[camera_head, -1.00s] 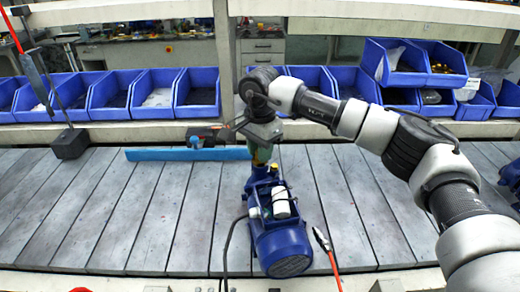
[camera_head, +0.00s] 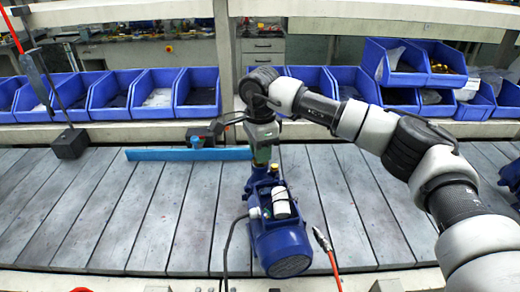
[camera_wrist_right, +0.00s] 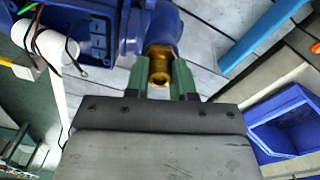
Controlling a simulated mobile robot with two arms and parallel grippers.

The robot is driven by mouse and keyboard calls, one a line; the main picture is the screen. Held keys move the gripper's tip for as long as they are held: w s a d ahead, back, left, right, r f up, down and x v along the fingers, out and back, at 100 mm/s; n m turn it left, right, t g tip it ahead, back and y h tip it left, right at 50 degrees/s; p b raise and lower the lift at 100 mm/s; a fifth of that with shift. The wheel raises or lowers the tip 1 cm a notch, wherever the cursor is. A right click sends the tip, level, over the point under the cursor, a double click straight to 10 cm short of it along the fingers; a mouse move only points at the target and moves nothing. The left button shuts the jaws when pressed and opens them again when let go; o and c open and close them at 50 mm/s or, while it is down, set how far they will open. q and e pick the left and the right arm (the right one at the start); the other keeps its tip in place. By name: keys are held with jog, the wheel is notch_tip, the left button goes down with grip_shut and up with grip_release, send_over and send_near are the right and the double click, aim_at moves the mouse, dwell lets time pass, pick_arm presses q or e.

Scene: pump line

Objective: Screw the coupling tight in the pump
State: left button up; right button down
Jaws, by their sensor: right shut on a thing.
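The blue pump (camera_head: 280,238) lies on the slatted table in the middle of the head view. Its blue port end also shows at the top of the right wrist view (camera_wrist_right: 165,25). The brass coupling (camera_wrist_right: 159,66) sits at the mouth of that port. My right gripper (camera_head: 263,155) reaches down over the pump's far end. In the wrist view its green fingers (camera_wrist_right: 161,80) stand on both sides of the coupling, shut on it. How deep the coupling's thread sits is hidden. The fingers hide the coupling in the head view. My left gripper is not in view.
A flat blue bar (camera_head: 160,154) lies left of the gripper. Blue bins (camera_head: 122,92) line the back shelf. A black cable and a red hose (camera_head: 333,262) run near the pump. A dark block (camera_head: 70,143) stands at left. The slats at left are free.

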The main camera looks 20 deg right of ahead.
jog(key=c, duration=0.6)
grip_release()
jog(key=shift+c, duration=0.2)
jog(key=shift+r, duration=0.15)
jog(key=shift+r+p, duration=1.9)
jog(key=shift+r, duration=1)
jog(key=shift+r, duration=0.5)
notch_tip(320, 180, up, 10)
jog(key=b, duration=0.1)
